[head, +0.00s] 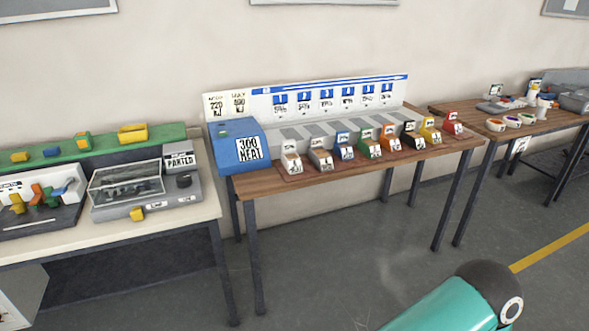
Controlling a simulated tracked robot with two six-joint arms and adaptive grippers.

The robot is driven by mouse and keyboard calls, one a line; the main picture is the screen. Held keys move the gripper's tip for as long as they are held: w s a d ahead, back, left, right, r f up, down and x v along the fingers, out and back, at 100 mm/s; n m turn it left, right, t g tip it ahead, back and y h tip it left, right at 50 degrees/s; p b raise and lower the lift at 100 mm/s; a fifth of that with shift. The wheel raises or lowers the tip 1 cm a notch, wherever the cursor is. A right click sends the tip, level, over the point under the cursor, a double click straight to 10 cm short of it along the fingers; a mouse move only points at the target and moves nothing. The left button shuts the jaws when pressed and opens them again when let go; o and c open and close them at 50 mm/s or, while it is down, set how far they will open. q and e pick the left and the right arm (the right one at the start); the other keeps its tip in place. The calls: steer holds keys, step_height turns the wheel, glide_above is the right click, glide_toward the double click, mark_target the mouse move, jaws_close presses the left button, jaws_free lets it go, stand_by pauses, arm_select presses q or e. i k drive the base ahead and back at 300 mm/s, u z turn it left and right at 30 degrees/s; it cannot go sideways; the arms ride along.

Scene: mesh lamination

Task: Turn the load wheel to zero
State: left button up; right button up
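A grey machine (120,207) with a clear-topped box and a sign reading "PARTED" (180,158) stands on the left table. A dark round knob (184,181) sits at its right end, and a small yellow part (137,214) is on its front edge. I cannot tell whether either is the load wheel, and no wheel reading is legible. Neither of my grippers is in view. A teal arm link with a dark end, probably mine, shows at the bottom right.
The left table (212,203) also holds a green rail (105,143) and coloured clamps. The wooden middle table (330,178) bears a blue box (234,143) reading "300 HEAT" and several coloured labelled blocks. Another table (470,105) stands right. Grey floor (330,260) in front is open.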

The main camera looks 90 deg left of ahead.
mark_target(182, 180)
steer(key=z, duration=0.55)
steer(key=i, duration=0.2)
steer(key=u, duration=2.8)
steer(key=i, duration=0.2)
steer(key=u, duration=1.75)
steer(key=k, duration=0.5)
steer(key=u, duration=0.4)
steer(key=i, duration=1.55)
steer(key=z, duration=0.4)
